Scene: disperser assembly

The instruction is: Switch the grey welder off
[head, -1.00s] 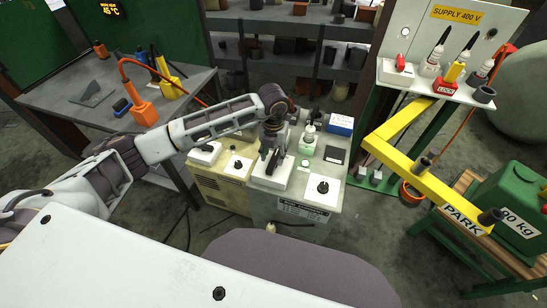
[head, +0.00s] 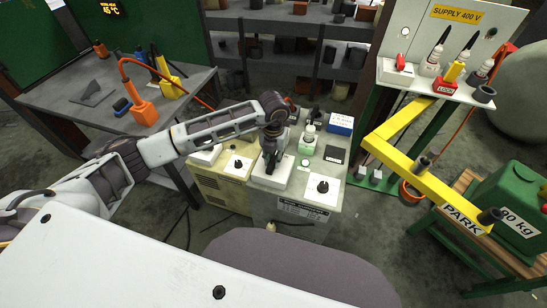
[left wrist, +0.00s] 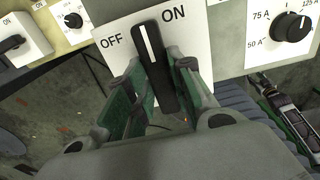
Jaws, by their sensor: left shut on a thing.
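The grey welder (head: 300,208) stands in the middle of the head view. Its white switch plate (left wrist: 112,62) carries the words OFF at left and ON at right in the left wrist view. The black switch handle (left wrist: 150,50) has a white line and points up between the two words. My left gripper (left wrist: 152,85), also over the welder in the head view (head: 270,168), is shut on the handle, with a green-padded finger on each side. In the head view the hand largely hides the handle.
The welder's current knob (left wrist: 291,27) is right of the switch. A cream welder (head: 222,190) stands close at left. A yellow arm (head: 400,160) stands at right.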

